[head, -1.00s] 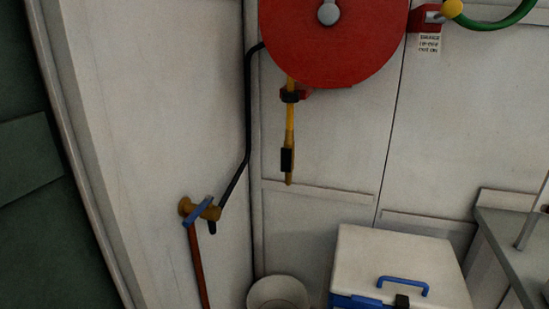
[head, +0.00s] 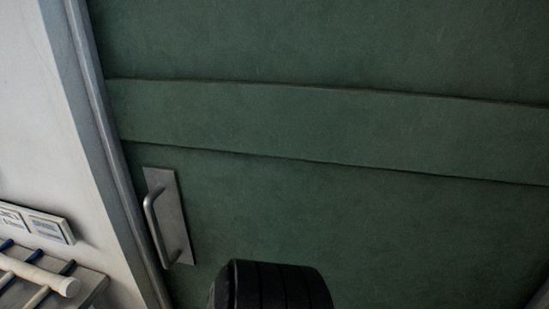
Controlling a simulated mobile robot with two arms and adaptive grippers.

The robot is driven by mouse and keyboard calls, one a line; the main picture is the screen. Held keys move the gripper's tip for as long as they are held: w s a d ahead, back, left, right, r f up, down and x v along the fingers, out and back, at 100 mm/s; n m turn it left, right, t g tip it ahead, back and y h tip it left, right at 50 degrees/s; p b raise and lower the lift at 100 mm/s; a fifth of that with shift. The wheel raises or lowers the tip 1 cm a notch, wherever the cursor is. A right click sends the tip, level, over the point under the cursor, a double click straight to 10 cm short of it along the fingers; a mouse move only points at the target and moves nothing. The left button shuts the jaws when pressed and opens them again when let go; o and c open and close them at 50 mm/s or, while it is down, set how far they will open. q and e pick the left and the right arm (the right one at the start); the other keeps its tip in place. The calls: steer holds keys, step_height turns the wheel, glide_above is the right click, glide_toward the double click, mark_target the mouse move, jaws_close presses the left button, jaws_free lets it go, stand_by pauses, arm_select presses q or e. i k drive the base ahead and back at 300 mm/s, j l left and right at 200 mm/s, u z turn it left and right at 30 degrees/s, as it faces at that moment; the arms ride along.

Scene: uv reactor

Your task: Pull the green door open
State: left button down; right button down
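The green door (head: 330,215) fills most of the head view and looks closed against its grey frame (head: 112,150) at the left. A raised green band crosses it. A grey metal pull handle (head: 155,222) on a flat plate (head: 172,205) sits near the door's left edge, low in the view. A black ribbed rounded part, which looks like part of my arm, shows at the bottom middle, right of the handle and apart from it in the picture. Neither gripper's fingers are in view.
A white wall (head: 38,110) stands left of the door frame. It carries a white switch or socket panel (head: 45,226). Below, at the bottom left, a rack (head: 85,290) holds white and blue rods. No object stands before the visible door except the black part.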

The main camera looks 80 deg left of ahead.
mark_target(397, 152)
steer(key=k+j+u, duration=0.1)
steer(key=u, duration=1.75)
steer(key=k+j, duration=0.05)
steer(key=j, duration=0.05)
